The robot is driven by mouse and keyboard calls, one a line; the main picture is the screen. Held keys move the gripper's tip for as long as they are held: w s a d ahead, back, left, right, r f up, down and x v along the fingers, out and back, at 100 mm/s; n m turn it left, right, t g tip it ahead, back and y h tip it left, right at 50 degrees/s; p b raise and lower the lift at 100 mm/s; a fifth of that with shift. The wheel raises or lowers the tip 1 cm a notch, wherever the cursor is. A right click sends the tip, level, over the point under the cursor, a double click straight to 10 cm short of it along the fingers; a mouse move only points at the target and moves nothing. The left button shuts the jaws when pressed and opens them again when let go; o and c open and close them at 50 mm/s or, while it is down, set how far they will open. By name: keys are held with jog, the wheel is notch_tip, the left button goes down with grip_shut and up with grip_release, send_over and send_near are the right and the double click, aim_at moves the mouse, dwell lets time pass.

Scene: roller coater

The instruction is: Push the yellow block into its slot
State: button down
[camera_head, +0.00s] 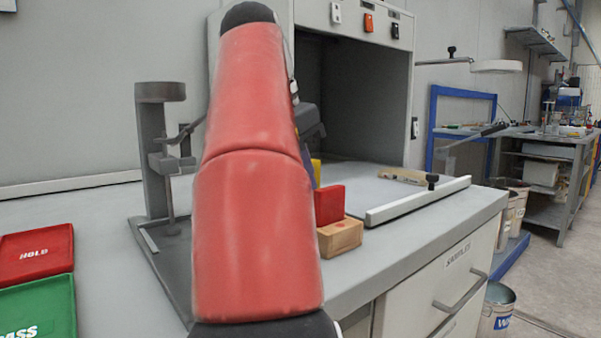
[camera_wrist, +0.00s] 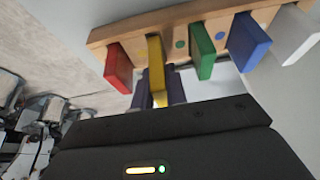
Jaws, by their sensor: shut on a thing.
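The yellow block (camera_wrist: 156,62) stands at a wooden rack (camera_wrist: 107,35) in the wrist view, between a red block (camera_wrist: 118,68) and a green block (camera_wrist: 202,50). It reaches further out from the rack than the red block does. My gripper (camera_wrist: 160,84) is shut on the yellow block, with a dark finger on either side. How deep the block sits in its slot is hidden. In the head view my red arm covers most of the rack; the wooden end (camera_head: 341,237), the red block (camera_head: 329,205) and a bit of yellow (camera_head: 316,172) show beside it.
A blue block (camera_wrist: 248,42) and a white block (camera_wrist: 297,37) also stand along the rack. A grey stand (camera_head: 154,150) is left of my arm. Red and green pads (camera_head: 36,255) lie at the far left. A white bar (camera_head: 418,201) lies on the bench to the right.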

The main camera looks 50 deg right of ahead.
jog(key=shift+f+b, duration=1.45)
jog(key=shift+f, duration=0.05)
jog(key=c, duration=1.3)
grip_release()
jog(key=shift+c, duration=0.2)
jog(key=shift+r, duration=0.1)
